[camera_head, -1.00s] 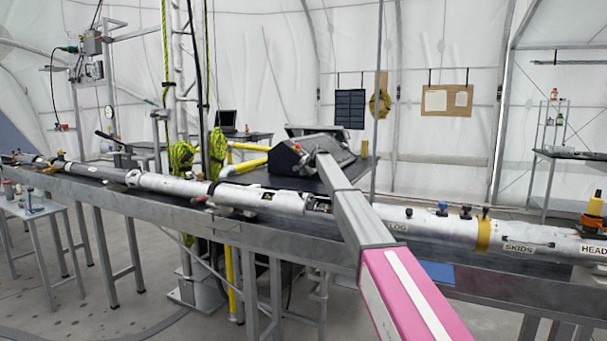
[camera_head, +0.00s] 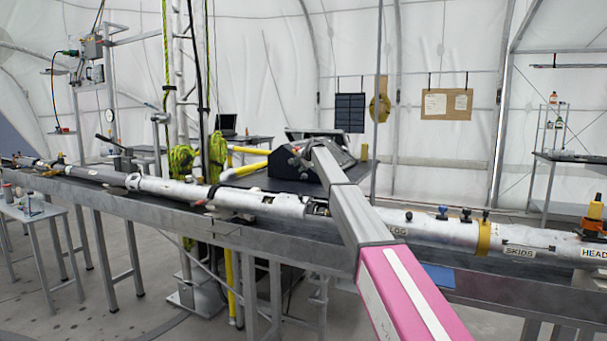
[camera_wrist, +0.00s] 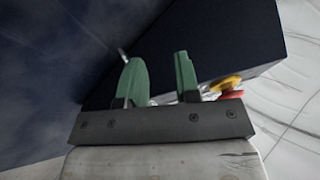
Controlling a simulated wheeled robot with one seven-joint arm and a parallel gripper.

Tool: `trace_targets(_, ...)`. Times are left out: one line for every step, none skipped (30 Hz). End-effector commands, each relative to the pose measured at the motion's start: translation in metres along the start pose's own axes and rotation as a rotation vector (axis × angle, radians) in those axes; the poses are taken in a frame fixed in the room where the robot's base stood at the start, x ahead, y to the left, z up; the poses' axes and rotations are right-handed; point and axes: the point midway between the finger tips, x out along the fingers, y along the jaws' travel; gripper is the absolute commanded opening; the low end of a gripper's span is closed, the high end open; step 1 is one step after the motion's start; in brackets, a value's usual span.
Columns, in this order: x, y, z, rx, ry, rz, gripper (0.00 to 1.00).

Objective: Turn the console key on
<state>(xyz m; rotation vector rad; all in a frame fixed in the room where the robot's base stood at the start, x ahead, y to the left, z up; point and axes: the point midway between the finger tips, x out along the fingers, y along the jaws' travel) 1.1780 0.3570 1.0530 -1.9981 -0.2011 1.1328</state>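The console is a dark sloped box (camera_head: 282,166) on the black-topped table beyond the long pipe. My arm reaches over the pipe to it, and my gripper (camera_head: 298,152) is at its near face, small and partly hidden by my arm. In the wrist view my gripper (camera_wrist: 160,80) has two green fingers standing apart, close to the console (camera_wrist: 220,40). A small pale metallic part shows low between the fingers; I cannot tell if it is the key. A red and yellow button (camera_wrist: 230,88) sits right of the right finger. I cannot make out the key's position.
The long white pipe (camera_head: 245,200) lies on a grey rail across the view, below my arm. A pole and yellow-green ropes (camera_head: 180,158) stand left of the console. A laptop (camera_head: 226,124) is on a table behind.

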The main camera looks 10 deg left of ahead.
Motion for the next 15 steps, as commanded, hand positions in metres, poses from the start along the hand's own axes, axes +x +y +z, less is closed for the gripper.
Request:
trace_targets(-0.007, -0.006, 0.009, -0.002, 0.001, 0.0, 0.3)
trace_targets(-0.01, -0.01, 0.013, -0.002, 0.002, 0.0, 0.3)
trace_targets(-0.014, -0.015, 0.018, -0.002, 0.002, -0.001, 0.3)
trace_targets(-0.016, -0.019, 0.023, -0.001, 0.002, -0.001, 0.3)
trace_targets(-0.018, -0.023, 0.028, -0.001, 0.001, -0.001, 0.3)
trace_targets(-0.021, -0.028, 0.034, -0.002, 0.001, -0.001, 0.3)
trace_targets(-0.024, -0.032, 0.038, -0.002, 0.001, -0.001, 0.3)
trace_targets(-0.026, -0.035, 0.041, -0.002, 0.002, 0.0, 0.3)
trace_targets(-0.029, -0.04, 0.046, -0.001, 0.002, 0.0, 0.3)
trace_targets(-0.032, -0.043, 0.049, -0.001, 0.002, 0.0, 0.3)
trace_targets(-0.034, -0.046, 0.052, -0.001, 0.002, -0.001, 0.3)
trace_targets(-0.036, -0.05, 0.057, -0.001, 0.002, -0.001, 0.3)
trace_targets(-0.038, -0.052, 0.059, -0.001, 0.002, -0.001, 0.3)
trace_targets(-0.039, -0.055, 0.062, -0.001, 0.002, -0.001, 0.3)
trace_targets(-0.04, -0.057, 0.065, -0.001, 0.002, -0.001, 0.3)
